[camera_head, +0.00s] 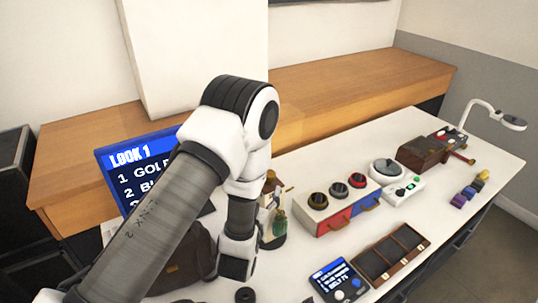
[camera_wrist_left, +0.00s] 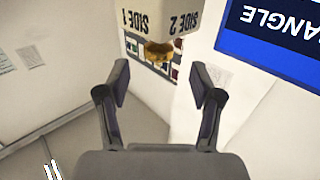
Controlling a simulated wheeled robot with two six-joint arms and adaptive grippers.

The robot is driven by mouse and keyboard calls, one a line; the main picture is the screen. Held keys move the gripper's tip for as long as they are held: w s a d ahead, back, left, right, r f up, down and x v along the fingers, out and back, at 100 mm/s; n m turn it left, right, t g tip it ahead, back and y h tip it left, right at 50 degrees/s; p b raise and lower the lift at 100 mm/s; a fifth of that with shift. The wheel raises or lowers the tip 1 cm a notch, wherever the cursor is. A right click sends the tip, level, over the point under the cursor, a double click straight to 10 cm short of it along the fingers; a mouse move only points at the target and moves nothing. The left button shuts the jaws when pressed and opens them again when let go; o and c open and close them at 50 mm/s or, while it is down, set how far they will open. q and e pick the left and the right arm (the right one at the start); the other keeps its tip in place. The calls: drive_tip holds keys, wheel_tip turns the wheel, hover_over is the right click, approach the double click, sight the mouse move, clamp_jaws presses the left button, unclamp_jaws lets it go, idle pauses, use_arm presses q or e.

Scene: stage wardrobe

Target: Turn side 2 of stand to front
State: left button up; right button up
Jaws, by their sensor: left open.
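In the left wrist view the stand (camera_wrist_left: 180,18) shows at the top as a pale block. Two adjoining faces read SIDE 1 and SIDE 2 upside down, SIDE 1 on the left and SIDE 2 on the right. A gold-coloured piece (camera_wrist_left: 158,50) sits at the corner between them. My left gripper (camera_wrist_left: 159,80) is open, its fingers apart with nothing between the tips, and the stand lies beyond them. My right gripper is not in view.
A blue screen reading LOOK 1 (camera_head: 135,160) stands behind my left arm. A brown bag (camera_head: 190,262) lies beside it. To the right on the white table are a red-and-blue drawer box (camera_head: 338,212), a compartment tray (camera_head: 392,256), a small control panel (camera_head: 338,280) and a lamp (camera_head: 510,121).

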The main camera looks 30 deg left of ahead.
sight(267, 190)
use_arm(q)
drive_tip(key=w, duration=0.1)
drive_tip(key=w+r+p, duration=0.1)
drive_tip(key=w+p, duration=0.1)
drive_tip(key=w, duration=0.1)
drive_tip(key=shift+a+r, duration=0.35)
drive_tip(key=w, duration=0.1)
drive_tip(key=w+a+f, duration=0.1)
drive_tip(key=shift+w, duration=0.3)
drive_tip(key=shift+w+a+f, duration=0.1)
drive_tip(key=shift+w+f, duration=0.05)
drive_tip(key=shift+w, duration=0.1)
drive_tip(key=shift+s, duration=0.2)
drive_tip(key=shift+s+d+r, duration=0.1)
drive_tip(key=shift+d+r, duration=0.15)
drive_tip(key=c, duration=0.5)
clamp_jaws()
drive_tip(key=shift+a, duration=0.1)
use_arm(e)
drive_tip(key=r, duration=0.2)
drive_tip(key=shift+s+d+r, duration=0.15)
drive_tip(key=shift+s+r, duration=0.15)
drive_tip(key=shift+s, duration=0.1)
